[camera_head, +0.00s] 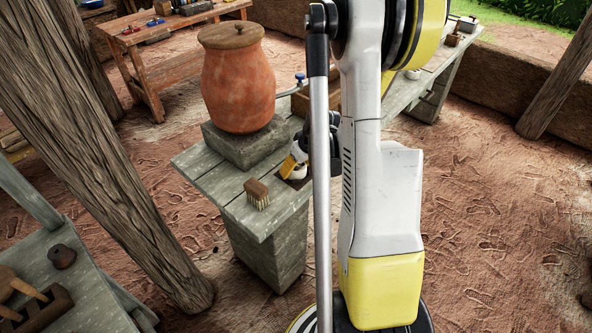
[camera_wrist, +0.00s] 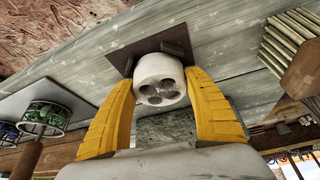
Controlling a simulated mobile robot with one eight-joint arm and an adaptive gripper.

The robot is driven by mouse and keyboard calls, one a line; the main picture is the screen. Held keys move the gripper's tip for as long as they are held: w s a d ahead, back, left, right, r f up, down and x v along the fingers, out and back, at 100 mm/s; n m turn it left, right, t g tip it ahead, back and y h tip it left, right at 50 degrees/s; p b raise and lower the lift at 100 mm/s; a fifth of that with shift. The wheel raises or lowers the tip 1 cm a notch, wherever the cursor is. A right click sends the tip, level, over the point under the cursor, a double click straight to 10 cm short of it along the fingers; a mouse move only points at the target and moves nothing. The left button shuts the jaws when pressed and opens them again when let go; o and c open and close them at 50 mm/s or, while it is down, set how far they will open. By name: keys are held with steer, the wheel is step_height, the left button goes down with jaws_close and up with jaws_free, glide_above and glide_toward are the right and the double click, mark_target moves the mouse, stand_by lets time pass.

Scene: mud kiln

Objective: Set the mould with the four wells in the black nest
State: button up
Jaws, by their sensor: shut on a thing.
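The white, round mould (camera_wrist: 160,68) has several dark wells in its face, which is turned toward the wrist camera. My gripper (camera_wrist: 160,78) is shut on it, one yellow finger on each side. The dark square nest (camera_wrist: 176,34) lies on the grey plank bench right behind the mould in the wrist view. The mould covers its middle, so I cannot tell whether the two touch. In the head view my gripper (camera_head: 293,163) is low over the bench end, with a little of the white mould (camera_head: 300,171) and the nest's dark edge (camera_head: 297,183) showing.
A wooden brush (camera_head: 257,191) lies on the bench near its front edge; its bristles show in the wrist view (camera_wrist: 290,40). A large lidded clay jar (camera_head: 238,85) stands on a stone block (camera_head: 240,145) close behind my gripper. A wooden post (camera_head: 90,140) stands at left.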

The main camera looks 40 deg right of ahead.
steer(key=shift+r, duration=0.1)
steer(key=o, duration=1.3)
steer(key=shift+o, duration=0.2)
